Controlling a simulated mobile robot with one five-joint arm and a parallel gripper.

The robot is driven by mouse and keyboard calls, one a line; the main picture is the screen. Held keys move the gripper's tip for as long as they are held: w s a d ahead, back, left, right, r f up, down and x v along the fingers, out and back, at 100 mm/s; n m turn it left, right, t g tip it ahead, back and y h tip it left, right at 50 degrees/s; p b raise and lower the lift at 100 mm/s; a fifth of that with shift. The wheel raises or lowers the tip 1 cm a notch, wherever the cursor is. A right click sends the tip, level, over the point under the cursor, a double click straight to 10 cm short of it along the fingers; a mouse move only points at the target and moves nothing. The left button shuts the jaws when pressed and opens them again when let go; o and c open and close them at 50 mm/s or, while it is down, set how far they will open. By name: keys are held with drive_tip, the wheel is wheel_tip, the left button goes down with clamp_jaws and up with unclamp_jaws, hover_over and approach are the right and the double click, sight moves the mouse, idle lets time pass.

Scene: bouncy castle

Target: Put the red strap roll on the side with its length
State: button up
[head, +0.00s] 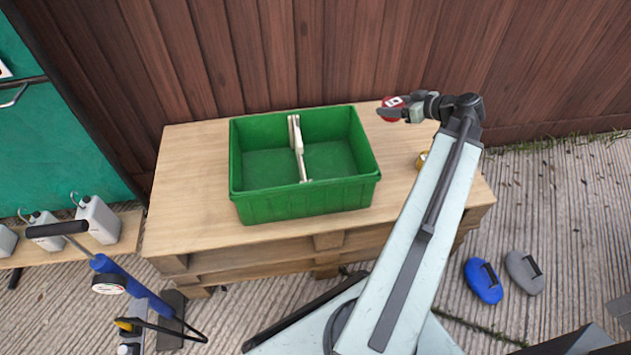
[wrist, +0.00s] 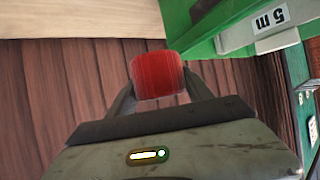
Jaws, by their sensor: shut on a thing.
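The red strap roll (head: 390,105) is between the fingers of my gripper (head: 394,110), right of the green crate (head: 305,203) in the head view. In the wrist view the red roll (wrist: 158,75) sits between both fingers of my shut gripper (wrist: 158,84). A pale label with a white mark shows on the roll in the head view. The crate has two sides split by a pale divider (head: 297,148); both look empty.
The crate stands on a wooden pallet table (head: 190,190) against a plank wall (head: 240,60). A small yellowish thing (head: 421,160) lies on the table right of the crate, partly hidden by my arm. A blue pump (head: 130,285) stands front left.

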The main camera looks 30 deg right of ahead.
drive_tip(key=b, duration=0.6)
hover_over(384, 158)
wheel_tip(384, 158, down, 10)
drive_tip(key=r, duration=0.1)
drive_tip(key=f+b, duration=0.6)
drive_tip(key=f, duration=0.1)
drive_tip(key=f+b, duration=0.3)
drive_tip(key=b, duration=0.1)
drive_tip(key=shift+w+f, duration=0.25)
drive_tip(key=shift+f, duration=0.05)
drive_tip(key=o, duration=1.5)
drive_tip(key=shift+r, duration=0.1)
drive_tip(key=shift+o, duration=0.2)
drive_tip(key=shift+r, duration=0.1)
drive_tip(key=shift+s+d+r+p, duration=0.1)
drive_tip(key=shift+s+r+p, duration=0.15)
drive_tip(key=shift+p, duration=0.2)
drive_tip(key=p+v, duration=0.5)
drive_tip(key=v, duration=0.5)
drive_tip(key=shift+s+r, duration=0.25)
drive_tip(key=shift+s+d, duration=0.15)
drive_tip(key=shift+s, duration=0.2)
